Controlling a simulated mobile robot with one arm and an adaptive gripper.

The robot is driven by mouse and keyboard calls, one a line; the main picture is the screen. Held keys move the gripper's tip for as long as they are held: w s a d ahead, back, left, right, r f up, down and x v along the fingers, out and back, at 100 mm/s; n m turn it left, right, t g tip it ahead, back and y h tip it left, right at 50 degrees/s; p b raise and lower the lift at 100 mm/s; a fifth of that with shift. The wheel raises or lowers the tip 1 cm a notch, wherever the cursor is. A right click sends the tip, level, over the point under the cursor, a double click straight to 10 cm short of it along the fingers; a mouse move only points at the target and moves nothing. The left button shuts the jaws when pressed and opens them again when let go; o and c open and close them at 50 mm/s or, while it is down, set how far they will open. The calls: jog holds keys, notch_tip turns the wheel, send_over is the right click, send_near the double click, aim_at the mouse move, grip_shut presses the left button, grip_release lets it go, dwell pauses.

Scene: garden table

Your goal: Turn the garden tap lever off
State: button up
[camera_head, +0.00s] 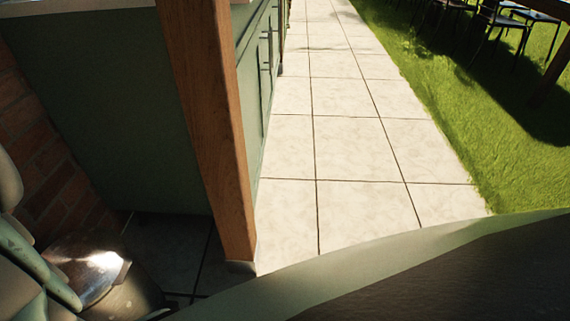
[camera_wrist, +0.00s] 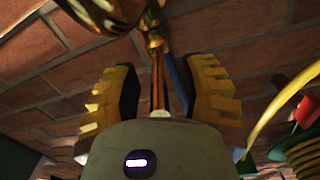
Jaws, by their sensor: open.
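The brass tap (camera_wrist: 108,12) shows at the top of the wrist view, cut off by the frame edge. A thin copper-coloured pipe (camera_wrist: 158,82) runs down from a brass fitting, between the fingers in the picture. A narrow blue strip (camera_wrist: 178,84) lies beside the pipe; I cannot tell whether it is the tap lever. My gripper (camera_wrist: 161,72) is open, one yellow, black-padded finger on each side of the pipe in the picture. I see no contact, and depth is unclear. Neither tap nor gripper can be made out in the head view.
A brick wall (camera_wrist: 45,60) fills the wrist view's background. A yellow hose (camera_wrist: 275,112) and coiled green and yellow items are close at right. The head view shows a wooden post (camera_head: 215,130), green cabinets (camera_head: 100,90), a clear tiled path (camera_head: 345,150), grass and chairs.

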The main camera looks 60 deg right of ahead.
jog(key=v, duration=1.1)
jog(key=shift+s+d, duration=0.2)
jog(key=shift+s, duration=0.15)
